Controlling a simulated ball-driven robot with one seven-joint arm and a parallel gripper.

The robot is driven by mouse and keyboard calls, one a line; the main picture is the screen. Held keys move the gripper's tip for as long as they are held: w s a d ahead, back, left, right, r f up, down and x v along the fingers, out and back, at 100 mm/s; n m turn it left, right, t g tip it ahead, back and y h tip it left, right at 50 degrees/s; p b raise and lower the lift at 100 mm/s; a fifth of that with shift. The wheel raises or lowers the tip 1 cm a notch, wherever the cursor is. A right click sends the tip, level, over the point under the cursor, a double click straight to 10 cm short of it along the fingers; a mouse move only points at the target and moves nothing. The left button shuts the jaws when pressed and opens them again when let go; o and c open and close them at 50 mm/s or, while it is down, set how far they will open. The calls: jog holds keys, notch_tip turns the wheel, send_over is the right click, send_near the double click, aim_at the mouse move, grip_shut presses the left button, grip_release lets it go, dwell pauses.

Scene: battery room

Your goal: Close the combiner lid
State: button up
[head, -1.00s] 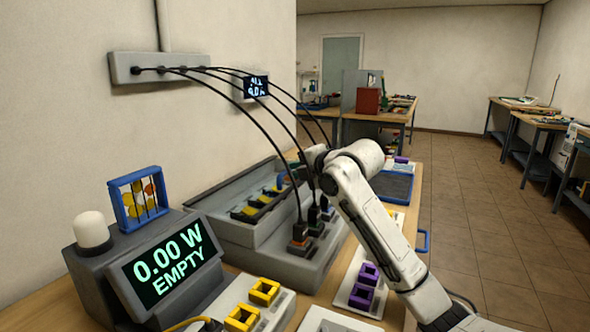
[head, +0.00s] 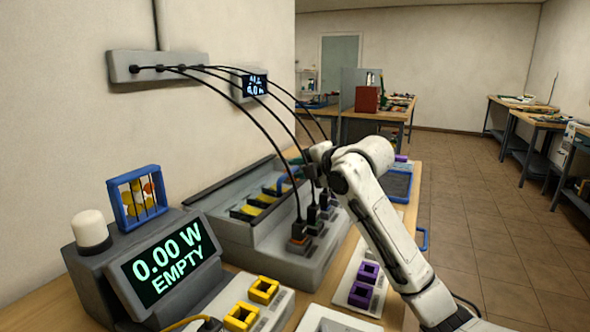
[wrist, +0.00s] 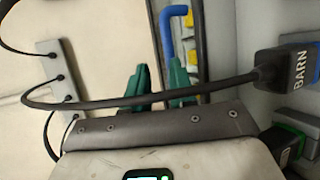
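The combiner (head: 285,262) is a grey box on the bench, with black cables running into plugs on its front step. Its lid (head: 228,184) is a grey panel standing raised along the wall side. The recess shows yellow blocks (head: 257,202) and blue parts. My gripper is mostly hidden behind my arm in the head view, above the far end of the combiner. In the wrist view its green fingers (wrist: 158,87) are apart, with a narrow grey strip between them that may be the lid's edge. I cannot tell whether they touch it. A blue bar (wrist: 166,35) lies just beyond.
A cable (wrist: 120,104) crosses in front of the fingers, and a BARN plug (wrist: 287,68) is at the right. Cables hang from a wall strip (head: 125,66). A display (head: 165,265) reads 0.00 W EMPTY. Purple holders (head: 364,283) stand near my arm.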

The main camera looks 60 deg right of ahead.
jog(key=v, duration=0.8)
dwell(0.4)
